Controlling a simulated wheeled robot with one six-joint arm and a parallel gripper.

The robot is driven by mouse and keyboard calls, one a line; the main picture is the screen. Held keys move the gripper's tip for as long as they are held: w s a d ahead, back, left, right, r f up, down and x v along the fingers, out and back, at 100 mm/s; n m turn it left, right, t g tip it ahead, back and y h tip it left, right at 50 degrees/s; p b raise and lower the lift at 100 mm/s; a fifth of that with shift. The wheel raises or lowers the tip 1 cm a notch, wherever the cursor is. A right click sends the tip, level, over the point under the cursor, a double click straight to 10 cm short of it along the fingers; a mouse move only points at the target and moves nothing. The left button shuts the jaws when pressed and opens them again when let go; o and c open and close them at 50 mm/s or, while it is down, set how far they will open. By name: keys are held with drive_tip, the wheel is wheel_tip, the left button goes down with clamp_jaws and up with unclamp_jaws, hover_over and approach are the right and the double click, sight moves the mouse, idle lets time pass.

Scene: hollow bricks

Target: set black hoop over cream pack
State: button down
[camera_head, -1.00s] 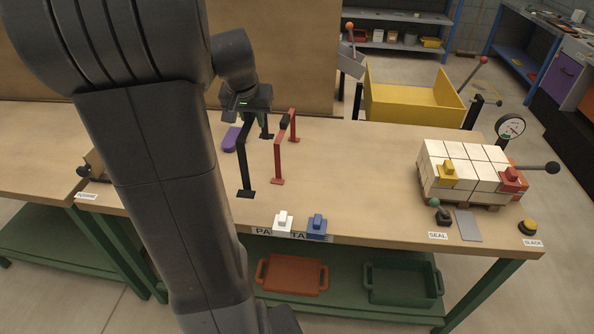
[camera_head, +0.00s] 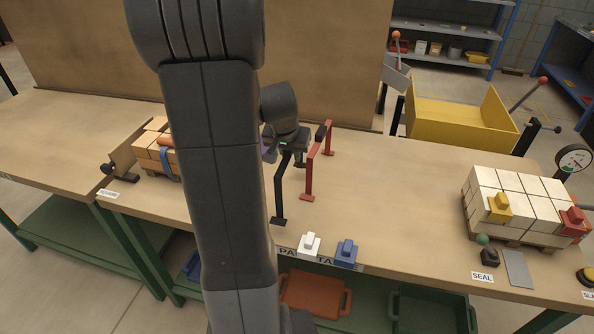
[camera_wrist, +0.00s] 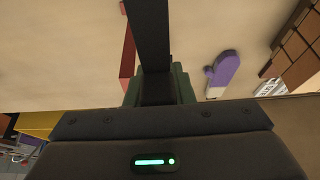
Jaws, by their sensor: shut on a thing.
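The black hoop (camera_head: 280,188) is upright near the middle of the table, left of the red hoop (camera_head: 309,175). My gripper (camera_head: 291,142) is at its top and shut on it. In the wrist view the black hoop's bar (camera_wrist: 149,40) runs up from between the fingers. Whether its feet touch the table is hard to tell. The cream pack (camera_head: 479,205) of pale bricks sits on a wooden pallet at the table's right end, well apart from the hoop.
The red hoop stands close beside the black one. A white block (camera_head: 309,243) and a blue block (camera_head: 346,252) lie at the front edge. An orange brick pack (camera_head: 150,151) is at left. A purple object (camera_wrist: 222,75) lies nearby. Table between red hoop and cream pack is clear.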

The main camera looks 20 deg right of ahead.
drive_tip(key=shift+f, duration=2.2)
drive_tip(key=shift+f, duration=0.15)
drive_tip(key=c, duration=1.3)
unclamp_jaws()
drive_tip(key=shift+o, duration=0.2)
drive_tip(key=v, duration=1.2)
drive_tip(key=shift+r, duration=0.25)
